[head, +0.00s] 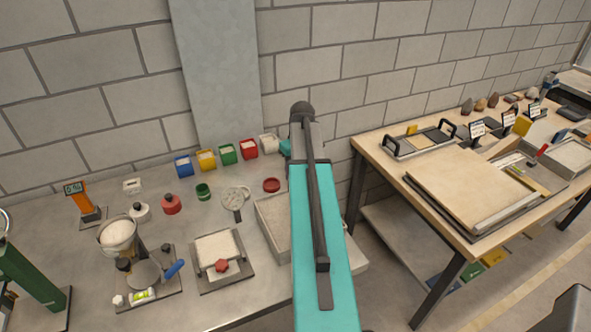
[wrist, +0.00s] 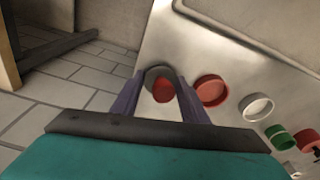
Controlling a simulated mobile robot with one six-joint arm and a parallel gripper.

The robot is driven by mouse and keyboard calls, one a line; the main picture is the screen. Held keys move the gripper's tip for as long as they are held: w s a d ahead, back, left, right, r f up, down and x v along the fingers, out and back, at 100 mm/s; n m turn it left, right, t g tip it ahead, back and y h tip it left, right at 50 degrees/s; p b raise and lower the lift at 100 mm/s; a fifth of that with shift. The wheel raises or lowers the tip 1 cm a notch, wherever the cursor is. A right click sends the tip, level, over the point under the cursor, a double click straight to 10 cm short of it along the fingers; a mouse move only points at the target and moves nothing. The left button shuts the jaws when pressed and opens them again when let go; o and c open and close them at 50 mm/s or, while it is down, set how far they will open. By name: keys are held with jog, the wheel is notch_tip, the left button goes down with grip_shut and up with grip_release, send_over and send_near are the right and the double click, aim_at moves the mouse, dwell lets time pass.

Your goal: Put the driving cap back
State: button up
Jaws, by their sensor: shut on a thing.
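My gripper (wrist: 158,84) shows in the wrist view, its two purple fingers shut on a small round piece with a red face and a dark grey rim, which I take for the driving cap (wrist: 163,90). The cap is over or near the metal bench edge. Its underside and any contact are hidden. In the head view my arm covers the gripper and the cap. A shallow red dish (head: 271,185) lies on the bench; it also shows right of the fingers in the wrist view (wrist: 212,90). Which fixture the cap belongs to cannot be told.
A sand tray (head: 268,208) lies beside my arm. A white ring (wrist: 257,107) and green jar (wrist: 278,136) lie beyond the red dish. A wooden table (head: 375,160) is right.

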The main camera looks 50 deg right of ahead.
jog(key=shift+f, duration=0.15)
jog(key=o, duration=1.3)
jog(key=shift+c, duration=0.2)
jog(key=shift+f, duration=0.15)
jog(key=shift+b, duration=0.35)
jog(key=shift+s+d+r+b, duration=0.1)
jog(key=shift+r+b, duration=0.9)
jog(key=shift+r, duration=1.2)
notch_tip(320, 180, up, 10)
jog(key=s+b, duration=0.1)
jog(key=b, duration=0.1)
jog(key=shift+f, duration=0.25)
